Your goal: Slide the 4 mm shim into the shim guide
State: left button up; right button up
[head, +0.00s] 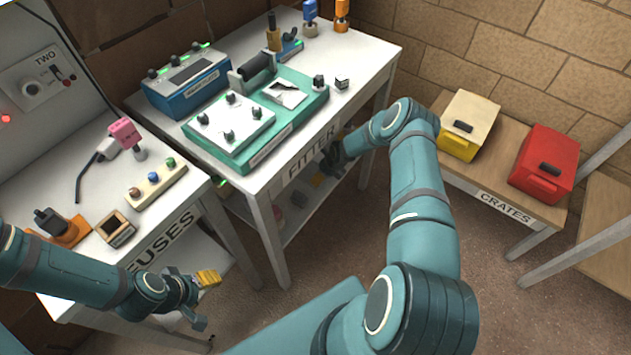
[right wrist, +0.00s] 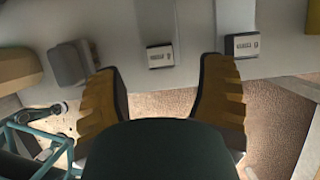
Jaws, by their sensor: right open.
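My right gripper (head: 335,160) is low at the front edge of the table marked FITTER, near its lower shelf. In the right wrist view its two dark, yellow-ribbed fingers (right wrist: 174,100) are spread apart with nothing between them. Beyond them are two small blocks with pale labels, one left (right wrist: 160,56) and one right (right wrist: 242,45); the labels are too small to read. I cannot tell which thing is the 4 mm shim or the shim guide. My left gripper (head: 203,300) hangs in front of the table marked FUSES, its fingers apart, with a yellow pad showing.
The FITTER table (head: 365,80) carries a teal fixture (head: 240,158) and a blue box (head: 185,85). Small items (head: 298,198) lie on its lower shelf. A yellow crate (head: 468,120) and a red crate (head: 545,160) stand on a bench at right. A grey block (right wrist: 72,63) is left of the right fingers.

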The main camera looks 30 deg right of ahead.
aim_at(311, 177)
jog(key=shift+w+a, duration=0.15)
jog(key=shift+w, duration=0.25)
jog(key=shift+b+x, duration=1.2)
jog(key=shift+x, duration=1.35)
jog(key=shift+w, duration=0.15)
grip_shut()
